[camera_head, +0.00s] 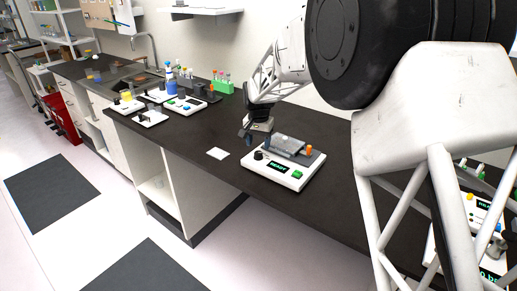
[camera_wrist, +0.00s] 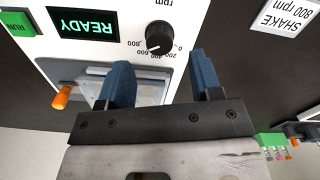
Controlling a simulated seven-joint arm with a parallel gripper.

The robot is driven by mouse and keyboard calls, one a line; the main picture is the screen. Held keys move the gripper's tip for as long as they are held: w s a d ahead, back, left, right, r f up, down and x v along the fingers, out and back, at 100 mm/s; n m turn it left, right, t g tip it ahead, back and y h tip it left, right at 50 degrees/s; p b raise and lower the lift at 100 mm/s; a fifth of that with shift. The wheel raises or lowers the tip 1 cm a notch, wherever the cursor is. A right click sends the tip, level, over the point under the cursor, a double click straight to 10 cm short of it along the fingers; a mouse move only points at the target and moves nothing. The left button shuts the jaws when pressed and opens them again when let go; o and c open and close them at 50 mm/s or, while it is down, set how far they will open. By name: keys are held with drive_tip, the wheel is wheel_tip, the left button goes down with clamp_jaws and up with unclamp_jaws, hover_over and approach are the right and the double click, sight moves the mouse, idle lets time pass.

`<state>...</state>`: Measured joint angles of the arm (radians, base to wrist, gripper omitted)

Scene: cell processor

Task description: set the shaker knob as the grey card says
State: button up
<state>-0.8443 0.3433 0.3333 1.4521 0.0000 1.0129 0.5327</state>
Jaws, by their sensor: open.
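The shaker (camera_head: 262,177) is a white box on the dark bench, with a black knob (camera_head: 259,155) at its left front. The knob also shows in the wrist view (camera_wrist: 160,37), beside an rpm scale whose readable marks include 0, 600 and 800. I cannot tell surely which mark it points at. The card (camera_head: 218,154) lies flat left of the shaker; in the wrist view the card (camera_wrist: 287,14) reads "SHAKE 800 rpm". My gripper (camera_wrist: 161,64) is open and empty, its blue fingers spread with the knob just beyond the gap, apparently untouched.
The shaker carries a clear-lidded platform (camera_wrist: 150,86), an orange peg (camera_wrist: 63,98), a READY display (camera_wrist: 85,23) and a green RUN button (camera_wrist: 17,23). More devices and a green tube rack (camera_head: 223,86) stand farther along the bench. Bare bench surrounds the card.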

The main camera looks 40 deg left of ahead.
sight(259, 152)
drive_tip(key=shift+r, duration=1.8)
